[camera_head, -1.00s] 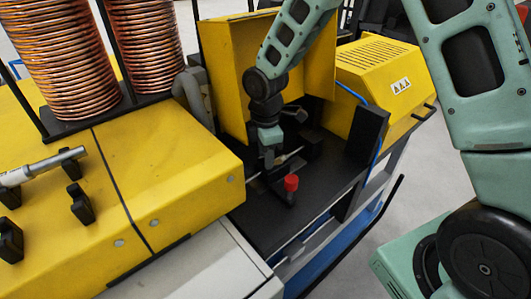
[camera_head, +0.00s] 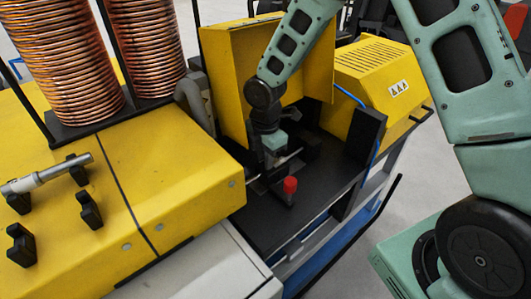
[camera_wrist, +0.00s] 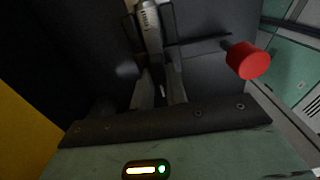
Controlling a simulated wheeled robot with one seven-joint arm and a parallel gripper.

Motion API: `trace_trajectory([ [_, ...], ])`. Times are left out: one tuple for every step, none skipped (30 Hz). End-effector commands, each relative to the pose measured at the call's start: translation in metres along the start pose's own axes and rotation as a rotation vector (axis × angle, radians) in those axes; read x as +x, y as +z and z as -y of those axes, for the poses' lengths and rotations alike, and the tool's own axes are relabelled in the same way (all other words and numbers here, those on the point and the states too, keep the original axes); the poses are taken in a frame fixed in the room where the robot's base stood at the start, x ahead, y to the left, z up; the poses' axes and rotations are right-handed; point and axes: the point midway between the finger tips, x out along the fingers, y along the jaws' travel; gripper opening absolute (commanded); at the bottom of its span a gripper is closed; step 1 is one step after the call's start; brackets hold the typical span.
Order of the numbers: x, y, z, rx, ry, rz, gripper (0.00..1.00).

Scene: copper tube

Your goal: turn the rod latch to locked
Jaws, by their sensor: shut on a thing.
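The rod latch (camera_wrist: 150,28) shows in the wrist view as a silver, ribbed rod end at the top centre. My gripper (camera_wrist: 160,88) reaches up to it, with its two fingers close together around its lower part. How firmly they grip is hard to see in the dark. A thin rod or lever (camera_wrist: 200,42) runs right from there to a red knob (camera_wrist: 248,60). In the head view my gripper (camera_head: 268,172) is low inside the dark machine bay, beside the red knob (camera_head: 290,185). The arm hides most of the latch there.
A yellow hood (camera_head: 225,85) stands open behind my gripper. A dark upright plate (camera_head: 366,138) stands right of the bay. A yellow vented housing (camera_head: 375,75) is beyond it. A yellow bench (camera_head: 170,185) with a silver rod (camera_head: 45,172) and copper coils (camera_head: 75,65) are left.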

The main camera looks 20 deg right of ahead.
Motion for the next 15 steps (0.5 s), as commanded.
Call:
trace_trajectory([
  [-0.0015, 0.0003, 0.0001, -0.019, -0.001, 0.0, 0.0],
  [-0.0011, 0.0002, 0.0, -0.025, 0.0, 0.0, 0.0],
  [-0.0006, 0.0001, -0.0001, -0.028, 0.0, 0.0, 0.0],
  [-0.0004, 0.0001, -0.0002, -0.028, 0.0, 0.0, 0.0],
  [-0.0003, 0.0, -0.0002, -0.028, 0.001, 0.001, 0.0],
  [-0.0003, 0.0001, -0.0002, -0.028, 0.001, 0.001, 0.0],
  [-0.0003, 0.0, -0.0002, -0.028, 0.001, 0.001, 0.0],
  [-0.0003, 0.0, -0.0002, -0.027, 0.001, 0.001, 0.0],
  [-0.0004, 0.0, -0.0003, -0.027, 0.001, 0.001, 0.0],
  [-0.0004, 0.0, -0.0003, -0.027, 0.001, 0.001, 0.23],
  [-0.0004, 0.0, -0.0003, -0.027, 0.001, 0.001, 0.31],
  [-0.0003, 0.0, -0.0003, -0.027, 0.001, 0.001, 0.36],
  [-0.0003, 0.0, -0.0003, -0.026, 0.001, 0.001, 0.36],
  [-0.0003, 0.0, -0.0003, -0.026, 0.001, 0.001, 0.36],
  [-0.0003, 0.0, -0.0003, -0.026, 0.001, 0.001, 0.36],
])
